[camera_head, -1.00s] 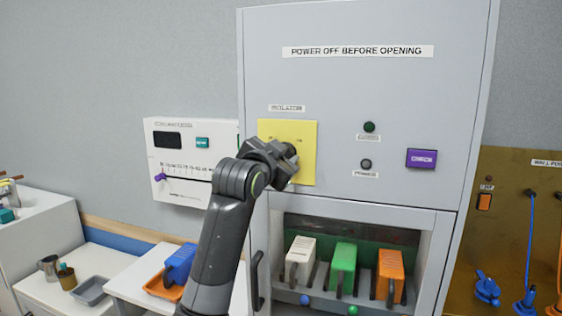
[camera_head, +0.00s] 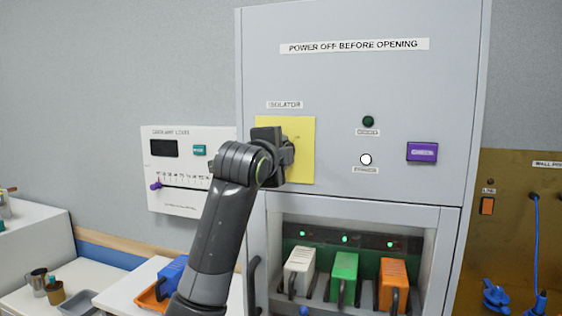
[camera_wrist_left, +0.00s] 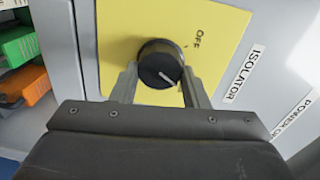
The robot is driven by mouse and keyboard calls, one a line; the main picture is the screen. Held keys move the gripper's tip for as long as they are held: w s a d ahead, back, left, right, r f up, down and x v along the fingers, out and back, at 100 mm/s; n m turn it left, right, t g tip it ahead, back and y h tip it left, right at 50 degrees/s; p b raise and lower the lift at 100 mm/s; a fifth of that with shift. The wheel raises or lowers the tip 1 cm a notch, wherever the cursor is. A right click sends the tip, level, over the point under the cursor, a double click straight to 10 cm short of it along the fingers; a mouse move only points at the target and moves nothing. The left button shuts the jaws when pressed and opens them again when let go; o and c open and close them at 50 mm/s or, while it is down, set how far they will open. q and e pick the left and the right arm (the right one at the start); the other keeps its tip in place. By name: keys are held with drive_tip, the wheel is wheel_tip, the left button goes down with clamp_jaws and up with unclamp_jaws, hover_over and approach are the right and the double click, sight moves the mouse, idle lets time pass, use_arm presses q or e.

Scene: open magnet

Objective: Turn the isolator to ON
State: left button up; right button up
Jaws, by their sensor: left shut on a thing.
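The isolator's yellow plate (camera_head: 302,150) is on the grey cabinet front under the ISOLATOR label. In the left wrist view the black isolator knob (camera_wrist_left: 160,62) sits on the yellow plate (camera_wrist_left: 205,35), with a white pointer line on its face. The word OFF shows on the plate; the line does not point at it. My left gripper (camera_wrist_left: 160,82) is shut on the knob, a finger on each side. In the head view my left gripper (camera_head: 283,155) covers most of the knob and part of the plate. My right gripper is not in view.
The POWER lamp (camera_head: 366,160) is lit white; the lamp above it (camera_head: 368,121) is dark green. A purple button (camera_head: 422,152) is at right. Below, white, green and orange modules (camera_head: 344,275) stand in an open bay with small green lights. A slider panel (camera_head: 180,190) is at left.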

use_arm(q)
drive_tip(key=shift+f+m+b, duration=0.15)
drive_tip(key=shift+m+b, duration=0.55)
drive_tip(key=shift+m, duration=0.6)
drive_tip(key=o, duration=1)
drive_tip(key=b+v, duration=0.7)
drive_tip(key=v, duration=1)
drive_tip(key=shift+s+d, duration=0.1)
drive_tip(key=shift+s, duration=0.1)
